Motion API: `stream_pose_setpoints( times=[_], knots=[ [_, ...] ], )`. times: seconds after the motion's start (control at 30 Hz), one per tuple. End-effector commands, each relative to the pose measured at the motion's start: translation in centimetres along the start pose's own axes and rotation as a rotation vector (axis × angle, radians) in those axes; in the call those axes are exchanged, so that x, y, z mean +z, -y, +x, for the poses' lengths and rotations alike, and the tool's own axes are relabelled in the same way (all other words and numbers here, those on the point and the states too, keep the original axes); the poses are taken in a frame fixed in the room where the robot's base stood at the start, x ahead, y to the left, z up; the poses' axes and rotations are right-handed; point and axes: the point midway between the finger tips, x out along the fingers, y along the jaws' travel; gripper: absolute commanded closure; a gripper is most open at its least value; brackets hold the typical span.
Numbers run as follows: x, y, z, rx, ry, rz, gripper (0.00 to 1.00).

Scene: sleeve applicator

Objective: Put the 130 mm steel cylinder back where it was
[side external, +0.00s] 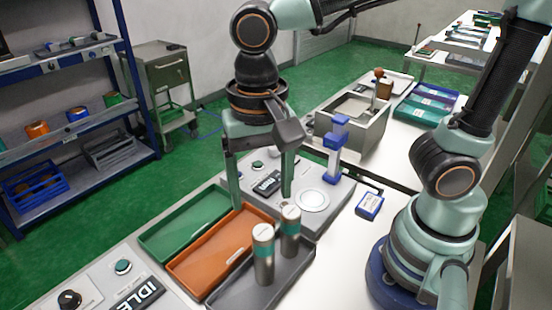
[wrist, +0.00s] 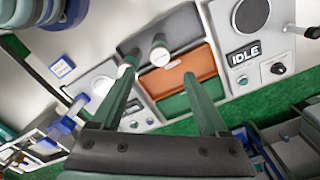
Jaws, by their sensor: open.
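Two upright steel cylinders with teal bands and pale tops stand in the grey tray (side external: 228,292): a front one (side external: 263,262) and a back one (side external: 290,240). They look alike, and I cannot tell which is the 130 mm one. In the wrist view, one cylinder (wrist: 160,56) shows between the fingertips, and the other's pale top shows beside the left finger. My gripper (side external: 262,201) is open and empty, pointing down beyond the cylinders, apart from them. The applicator station (side external: 335,205) has a blue post (side external: 336,150) and a round pale plate (side external: 312,200), which is empty.
An orange tray (side external: 190,266) and a green tray (side external: 160,240) beside the grey one look empty. An IDLE panel (side external: 137,292) stands at the front left. A blue-and-white box (side external: 369,205) lies right of the station. A metal bin (side external: 352,125) stands behind.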

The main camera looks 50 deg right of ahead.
Motion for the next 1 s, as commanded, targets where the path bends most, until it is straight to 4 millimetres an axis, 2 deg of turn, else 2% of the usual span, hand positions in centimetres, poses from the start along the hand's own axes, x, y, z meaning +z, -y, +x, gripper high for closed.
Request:
stream_pose_setpoints(
  times=[0.13,0.27,0.4,0.6,0.8,1.0],
  knots=[
    [-0.9,-0.4,-0.7,-0.024,-0.01,-0.023,0.22],
    [-3.9,-2.0,-1.3,-0.097,-0.061,-0.116,0.22],
    [-8.2,-4.9,-2.0,-0.174,-0.185,-0.268,0.22],
    [-12.3,-9.2,-2.7,-0.18,-0.381,-0.468,0.22],
    [-13.9,-11.1,-3.1,-0.148,-0.474,-0.566,0.22],
    [-14.0,-11.2,-3.1,-0.144,-0.479,-0.578,0.22]
  ],
)
